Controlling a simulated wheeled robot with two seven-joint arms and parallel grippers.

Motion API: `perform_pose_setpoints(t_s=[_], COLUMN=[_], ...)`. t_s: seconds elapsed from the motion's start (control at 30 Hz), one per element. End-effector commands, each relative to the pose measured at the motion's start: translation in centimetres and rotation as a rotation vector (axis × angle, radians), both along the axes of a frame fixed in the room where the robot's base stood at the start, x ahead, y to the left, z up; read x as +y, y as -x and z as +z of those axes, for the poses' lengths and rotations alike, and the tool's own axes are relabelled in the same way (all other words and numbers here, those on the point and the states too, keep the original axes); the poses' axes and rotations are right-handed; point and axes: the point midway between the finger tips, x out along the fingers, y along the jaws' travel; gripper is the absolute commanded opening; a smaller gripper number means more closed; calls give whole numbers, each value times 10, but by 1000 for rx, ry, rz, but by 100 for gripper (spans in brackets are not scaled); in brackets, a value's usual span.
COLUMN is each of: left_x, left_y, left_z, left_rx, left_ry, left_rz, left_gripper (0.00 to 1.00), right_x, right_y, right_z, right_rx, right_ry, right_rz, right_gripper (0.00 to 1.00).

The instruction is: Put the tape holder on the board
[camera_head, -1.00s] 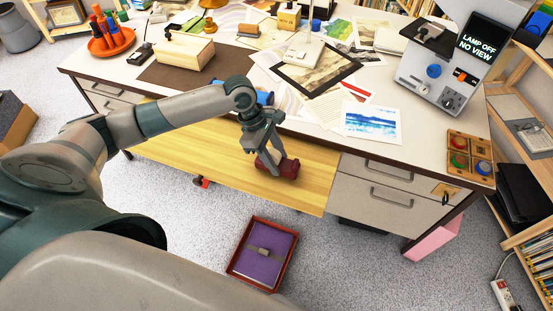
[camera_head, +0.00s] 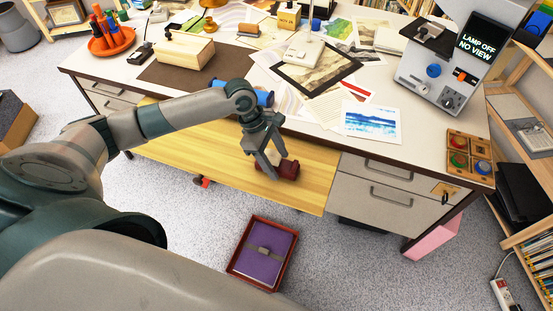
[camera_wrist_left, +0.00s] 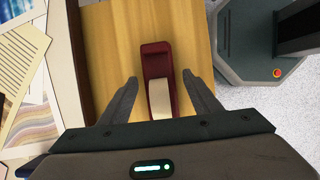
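The tape holder (camera_head: 288,169) is dark red and rests on the yellow wooden board (camera_head: 215,160) that sticks out from the desk front. In the left wrist view the tape holder (camera_wrist_left: 155,60) carries a beige roll and lies on the board (camera_wrist_left: 112,40). My left gripper (camera_head: 273,170) is just above the board at the tape holder. In the wrist view its fingers (camera_wrist_left: 160,78) are spread, one on each side of the tape holder, with gaps visible. In the head view the fingers partly cover the tape holder. My right gripper is in neither view.
The desk top behind holds a bordered print (camera_head: 318,68), a blue-and-white print (camera_head: 371,123), a wooden block (camera_head: 185,50) and a grey device (camera_head: 432,75). A red tray (camera_head: 237,262) with a purple item stands on the floor below. The board's left part is clear.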

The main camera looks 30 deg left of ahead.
Motion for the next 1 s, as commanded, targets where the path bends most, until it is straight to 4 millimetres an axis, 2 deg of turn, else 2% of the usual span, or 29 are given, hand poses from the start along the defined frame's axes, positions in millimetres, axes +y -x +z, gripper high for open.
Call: perform_pose_setpoints(t_s=[0.23, 0.37, 0.8, 1.0], left_x=[0, 5, 34, 42], left_y=[0, 0, 4, 6], left_z=[1, 14, 83, 106], left_rx=[-1, -1, -2, 0], left_ry=[0, 0, -1, 0], left_rz=[-1, 1, 1, 0], left_gripper=[57, 57, 57, 57], right_x=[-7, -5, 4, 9], right_y=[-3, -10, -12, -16], right_z=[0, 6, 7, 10], right_rx=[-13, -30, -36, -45], right_ry=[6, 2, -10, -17], right_rz=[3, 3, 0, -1], right_gripper=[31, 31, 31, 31])
